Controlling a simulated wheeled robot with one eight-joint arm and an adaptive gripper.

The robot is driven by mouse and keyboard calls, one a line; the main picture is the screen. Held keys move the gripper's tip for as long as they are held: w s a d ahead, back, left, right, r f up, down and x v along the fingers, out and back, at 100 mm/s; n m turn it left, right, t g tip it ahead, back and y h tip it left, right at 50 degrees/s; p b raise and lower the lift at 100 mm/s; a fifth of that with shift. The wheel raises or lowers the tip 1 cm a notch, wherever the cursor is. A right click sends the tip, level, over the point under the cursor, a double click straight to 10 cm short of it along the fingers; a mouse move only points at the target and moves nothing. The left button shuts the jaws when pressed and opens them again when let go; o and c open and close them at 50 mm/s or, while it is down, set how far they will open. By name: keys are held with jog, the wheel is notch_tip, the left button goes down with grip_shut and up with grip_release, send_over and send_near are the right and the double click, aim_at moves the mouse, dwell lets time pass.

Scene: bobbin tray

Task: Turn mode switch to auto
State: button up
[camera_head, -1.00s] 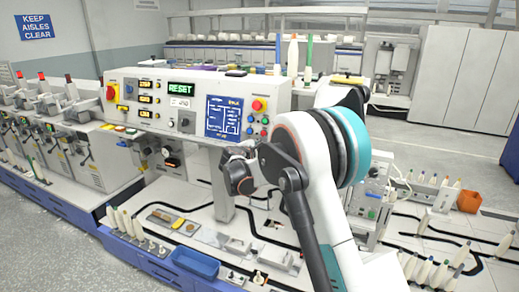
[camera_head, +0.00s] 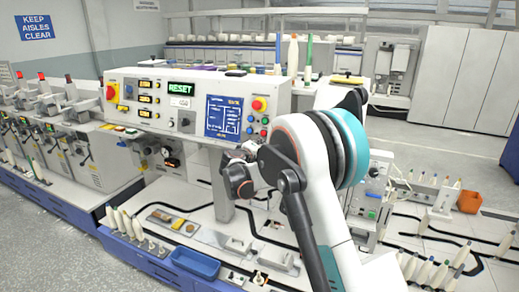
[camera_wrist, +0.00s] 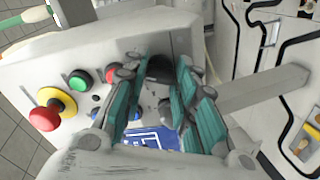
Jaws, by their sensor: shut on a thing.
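The control panel (camera_head: 145,118) stands upright with a RESET display and a blue screen (camera_head: 224,117). My gripper (camera_head: 250,149) is at the panel's lower right, below the coloured buttons. In the wrist view my teal-padded fingers (camera_wrist: 160,85) are shut around a dark knob (camera_wrist: 159,68) on the panel face, which looks like the mode switch. The fingers cover part of it, and its pointer and labels cannot be read. In the head view my gripper and arm hide it.
A red emergency button on a yellow base (camera_wrist: 46,112), a green button (camera_wrist: 78,81) and a red button (camera_wrist: 112,73) sit close beside my fingers. A tray deck with bobbins (camera_head: 130,225) and a blue bin (camera_head: 195,263) lies below the panel.

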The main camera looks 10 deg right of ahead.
jog(key=shift+f+m, duration=0.1)
jog(key=shift+m, duration=2.1)
jog(key=o, duration=1)
jog(key=shift+o, duration=0.2)
jog(key=shift+s+a, duration=0.1)
jog(key=v, duration=1.1)
jog(key=shift+s+a, duration=0.3)
